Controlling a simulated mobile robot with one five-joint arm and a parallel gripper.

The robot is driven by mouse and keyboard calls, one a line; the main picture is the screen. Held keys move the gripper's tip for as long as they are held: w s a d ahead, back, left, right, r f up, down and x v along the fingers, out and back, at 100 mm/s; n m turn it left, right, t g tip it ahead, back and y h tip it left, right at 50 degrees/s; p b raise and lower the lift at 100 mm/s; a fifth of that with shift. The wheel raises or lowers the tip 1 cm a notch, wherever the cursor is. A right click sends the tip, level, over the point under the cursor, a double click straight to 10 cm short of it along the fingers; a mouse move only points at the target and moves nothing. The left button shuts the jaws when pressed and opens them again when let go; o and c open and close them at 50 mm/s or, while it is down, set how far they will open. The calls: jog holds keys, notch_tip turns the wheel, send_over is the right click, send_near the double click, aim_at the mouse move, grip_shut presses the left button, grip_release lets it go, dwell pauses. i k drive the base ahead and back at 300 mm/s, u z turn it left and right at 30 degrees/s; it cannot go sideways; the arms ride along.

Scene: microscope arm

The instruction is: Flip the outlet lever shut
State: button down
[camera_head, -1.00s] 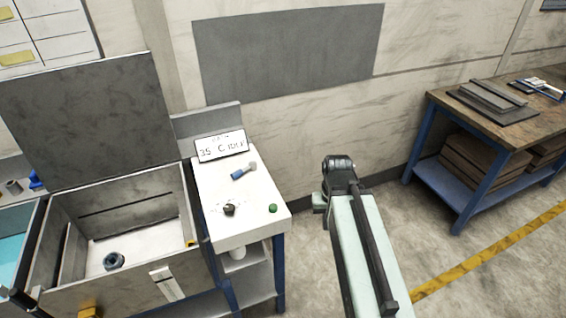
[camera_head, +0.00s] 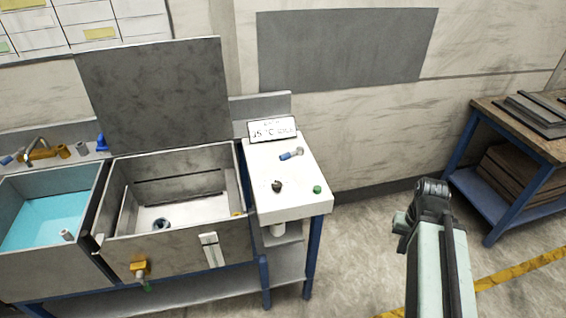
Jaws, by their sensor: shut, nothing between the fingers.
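A brass-coloured outlet fitting (camera_head: 140,267) sticks out low on the front wall of the open grey tank (camera_head: 190,245). A small green piece hangs beneath it. At this size I cannot make out its lever or which way it is turned. My arm (camera_head: 438,260) rises at the right of the view, well apart from the tank, with a dark joint at its top. My gripper's fingers do not show.
A basin of blue water (camera_head: 50,222) stands left of the tank. A white-topped stand (camera_head: 295,205) with a display (camera_head: 272,129) and small items is on the right. A wooden bench (camera_head: 520,130) is at far right. Floor between is clear.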

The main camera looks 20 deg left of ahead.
aim_at(300, 151)
jog(key=z, duration=0.1)
jog(key=k, duration=0.3)
jog(key=u, duration=0.9)
jog(key=i, duration=1.05)
jog(key=z, duration=0.1)
jog(key=k, duration=0.9)
jog(key=z, duration=0.35)
jog(key=k, duration=1)
jog(key=z, duration=0.1)
jog(key=i, duration=0.95)
jog(key=u, duration=1.2)
jog(key=i, duration=1.4)
jog(key=u, duration=0.45)
